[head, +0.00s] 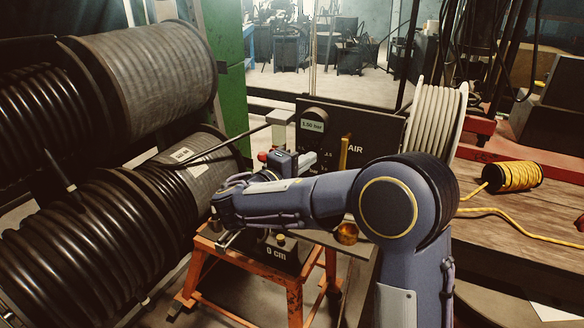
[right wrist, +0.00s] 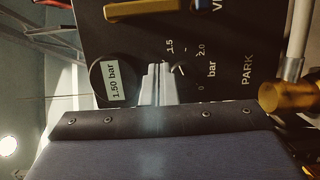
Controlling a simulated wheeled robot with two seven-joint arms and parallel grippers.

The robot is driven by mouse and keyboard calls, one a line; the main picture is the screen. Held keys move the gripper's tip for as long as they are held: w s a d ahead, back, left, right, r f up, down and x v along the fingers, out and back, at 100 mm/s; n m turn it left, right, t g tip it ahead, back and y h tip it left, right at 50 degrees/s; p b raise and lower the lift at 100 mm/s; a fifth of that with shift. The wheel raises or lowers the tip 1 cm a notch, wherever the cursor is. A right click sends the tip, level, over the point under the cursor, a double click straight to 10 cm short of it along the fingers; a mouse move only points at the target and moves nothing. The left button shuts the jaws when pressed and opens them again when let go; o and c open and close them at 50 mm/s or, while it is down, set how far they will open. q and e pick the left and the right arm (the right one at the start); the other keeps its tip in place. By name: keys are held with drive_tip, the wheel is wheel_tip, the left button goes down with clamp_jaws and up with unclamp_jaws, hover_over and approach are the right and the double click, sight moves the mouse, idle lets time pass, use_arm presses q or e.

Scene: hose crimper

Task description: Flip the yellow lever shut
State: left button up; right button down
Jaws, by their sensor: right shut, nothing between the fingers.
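The yellow lever (head: 344,152) stands upright on the front of the black panel (head: 378,130), left of the word AIR. In the right wrist view, which is turned on its side, the yellow lever (right wrist: 145,8) lies across the top edge and is partly cut off. My right gripper (head: 309,158) is in front of the panel, to the left of the lever and apart from it. In the right wrist view its fingers (right wrist: 157,84) are together and empty, pointing toward the panel below the lever. My left gripper is not in view.
A pressure display (head: 313,123) reading 1.50 bar sits on the panel's upper left. A brass fitting (head: 346,233) is below the panel. Large hose reels (head: 150,80) fill the left. A yellow rope spool (head: 514,177) lies on the wooden bench at right.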

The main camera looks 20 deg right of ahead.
sight(345, 152)
drive_tip(key=shift+x, duration=0.95)
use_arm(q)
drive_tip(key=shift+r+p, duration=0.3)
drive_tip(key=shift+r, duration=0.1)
use_arm(e)
drive_tip(key=shift+s+d, duration=0.55)
drive_tip(key=shift+s, duration=0.25)
drive_tip(key=shift+s+d, duration=0.55)
drive_tip(key=shift+s, duration=0.25)
